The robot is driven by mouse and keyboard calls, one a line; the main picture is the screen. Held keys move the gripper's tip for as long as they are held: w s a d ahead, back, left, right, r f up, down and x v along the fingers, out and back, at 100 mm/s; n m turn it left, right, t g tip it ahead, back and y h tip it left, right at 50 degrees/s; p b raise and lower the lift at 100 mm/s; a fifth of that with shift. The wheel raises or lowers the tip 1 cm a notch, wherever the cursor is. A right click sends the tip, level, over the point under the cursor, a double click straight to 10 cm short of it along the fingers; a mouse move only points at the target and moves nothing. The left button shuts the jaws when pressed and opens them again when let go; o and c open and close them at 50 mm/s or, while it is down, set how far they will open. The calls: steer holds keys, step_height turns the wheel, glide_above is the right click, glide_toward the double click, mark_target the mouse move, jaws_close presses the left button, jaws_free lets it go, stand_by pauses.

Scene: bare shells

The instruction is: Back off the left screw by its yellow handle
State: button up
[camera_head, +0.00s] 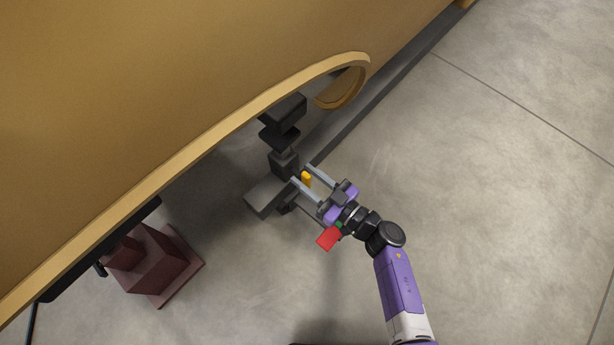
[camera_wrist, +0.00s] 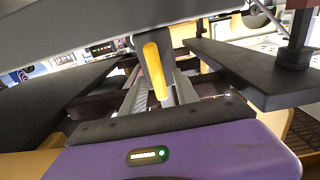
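The yellow handle (camera_head: 306,178) is a small upright-looking bar beside the dark screw stand (camera_head: 284,162), under the arched rim of the large shell. My gripper (camera_head: 301,174) is open, with one finger on each side of the handle. The screw's thread cannot be made out.
A big ochre shell (camera_head: 180,90) covers the upper left, its curved rim close above the stand. A dark red pedestal (camera_head: 155,265) stands at lower left. A dark rail (camera_head: 385,90) runs along the floor. The concrete floor at right is clear.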

jaws_close()
